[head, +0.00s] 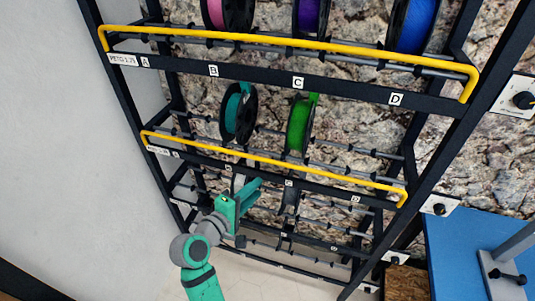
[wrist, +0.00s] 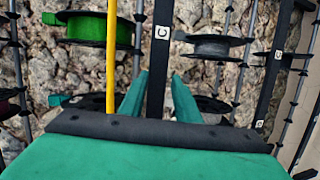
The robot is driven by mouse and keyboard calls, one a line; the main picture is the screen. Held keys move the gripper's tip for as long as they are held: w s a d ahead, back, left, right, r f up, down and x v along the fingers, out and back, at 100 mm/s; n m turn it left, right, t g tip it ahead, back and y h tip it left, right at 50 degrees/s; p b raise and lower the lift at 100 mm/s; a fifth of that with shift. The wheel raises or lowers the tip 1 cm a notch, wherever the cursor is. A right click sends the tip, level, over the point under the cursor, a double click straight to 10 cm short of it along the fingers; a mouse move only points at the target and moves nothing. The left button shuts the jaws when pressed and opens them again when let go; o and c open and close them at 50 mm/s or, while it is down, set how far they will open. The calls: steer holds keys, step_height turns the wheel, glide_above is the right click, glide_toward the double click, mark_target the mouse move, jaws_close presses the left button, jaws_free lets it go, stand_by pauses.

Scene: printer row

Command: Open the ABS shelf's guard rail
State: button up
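Two yellow guard rails show in the head view. The upper rail (head: 290,43) runs along the front of the shelf whose label seems to read PETG. The lower rail (head: 270,160) runs along the front of the middle shelf; its end label is too small to read, so I cannot tell if it is the ABS one. My gripper (head: 258,183) is just below this lower rail, near its middle. In the wrist view my gripper (wrist: 160,78) is open and empty, with the dark shelf beam labelled C between its fingers in the picture. A yellow rail (wrist: 110,60) lies left of the fingers, apart from them.
Teal (head: 235,112) and green (head: 298,125) spools stand on the middle shelf. Pink, purple and blue spools (head: 415,22) are above. A grey spool (wrist: 213,46) shows in the wrist view. Wall knobs (head: 523,99) and a blue surface (head: 470,255) are at the right.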

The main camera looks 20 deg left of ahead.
step_height(320, 180, up, 8)
steer(key=a+r+m+h, duration=0.1)
steer(key=a+h, duration=0.1)
steer(key=a, duration=0.1)
steer(key=x, duration=1.1)
steer(key=shift+d+f, duration=0.15)
steer(key=shift+f, duration=0.25)
steer(key=shift+s, duration=0.1)
jaws_close()
